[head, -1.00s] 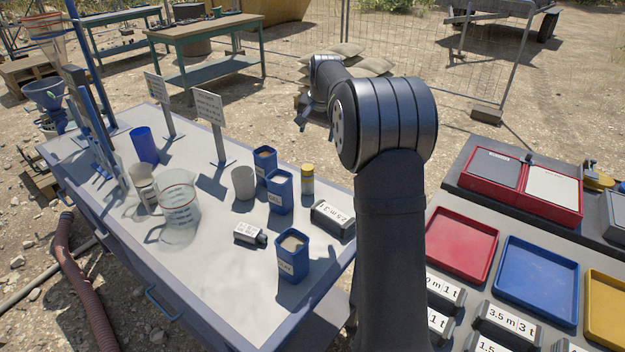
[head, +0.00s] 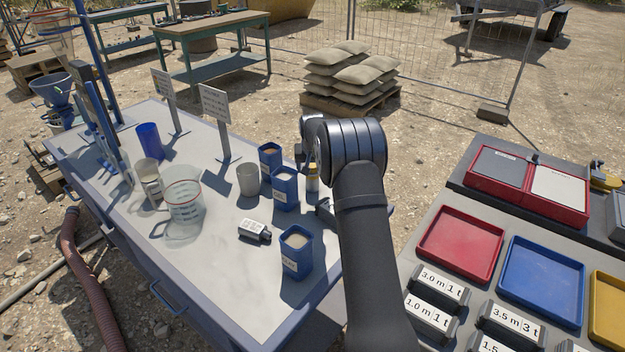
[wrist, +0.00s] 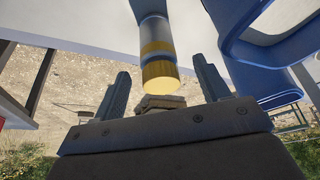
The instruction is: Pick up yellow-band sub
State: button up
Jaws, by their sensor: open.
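The yellow-band sub (head: 312,178) is a small upright cylinder with a yellow top. It stands on the blue-edged table, partly hidden by my arm in the head view. In the wrist view the sub (wrist: 157,45) appears upside down, pale with a yellow band and a yellow end. My gripper (wrist: 163,66) has its two fingers spread apart, with the yellow end showing between their tips. I cannot tell whether either finger touches it. In the head view my gripper is mostly hidden behind my arm.
Blue containers (head: 285,189) stand close left of the sub; one looms at right in the wrist view (wrist: 262,65). A grey cup (head: 248,180), a clear jug (head: 183,203) and a labelled block (head: 254,231) are on the table (head: 215,285). Coloured trays (head: 460,245) lie right.

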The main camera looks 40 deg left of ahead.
aim_at(312, 174)
jog(key=shift+x, duration=2.7)
jog(key=shift+d, duration=0.1)
jog(key=c, duration=1.3)
jog(key=shift+c, duration=0.2)
jog(key=shift+r, duration=0.1)
